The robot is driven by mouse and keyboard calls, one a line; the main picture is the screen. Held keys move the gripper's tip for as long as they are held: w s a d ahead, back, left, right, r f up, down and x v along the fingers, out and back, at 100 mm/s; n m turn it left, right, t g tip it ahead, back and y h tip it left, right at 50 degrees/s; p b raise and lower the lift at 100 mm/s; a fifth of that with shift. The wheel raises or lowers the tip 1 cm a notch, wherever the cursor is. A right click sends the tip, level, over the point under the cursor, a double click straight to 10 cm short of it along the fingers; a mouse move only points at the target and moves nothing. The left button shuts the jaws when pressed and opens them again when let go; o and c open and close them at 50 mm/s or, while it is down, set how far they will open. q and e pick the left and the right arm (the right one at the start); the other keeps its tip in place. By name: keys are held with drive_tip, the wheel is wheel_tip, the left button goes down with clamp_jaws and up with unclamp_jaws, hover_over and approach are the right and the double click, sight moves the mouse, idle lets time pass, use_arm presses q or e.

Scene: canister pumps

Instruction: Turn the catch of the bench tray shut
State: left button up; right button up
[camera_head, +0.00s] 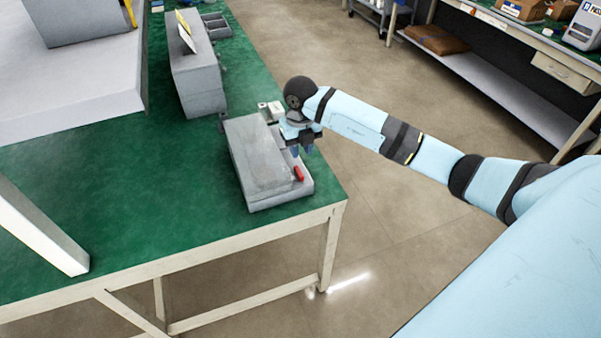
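The bench tray is a grey, flat box (262,158) with a lid, lying near the right corner of the green bench. A small red catch (298,173) sits at its right side, towards the near end. My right gripper (302,151) points down at the tray's right edge, a little beyond the catch and apart from it in the picture. Its two fingers show small and seem spread, with nothing between them. Whether they touch the tray cannot be told. My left gripper is not in view.
A tall grey box (196,80) and grey bins (215,27) stand farther back on the green bench (110,200). A pale shelf (75,85) overhangs its left part, and a white beam (40,230) crosses the left edge. Bare floor lies right of the bench.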

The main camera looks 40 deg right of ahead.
sight(301, 174)
wheel_tip(301, 174, down, 10)
drive_tip(key=shift+r, duration=0.15)
drive_tip(key=shift+c, duration=0.4)
clamp_jaws()
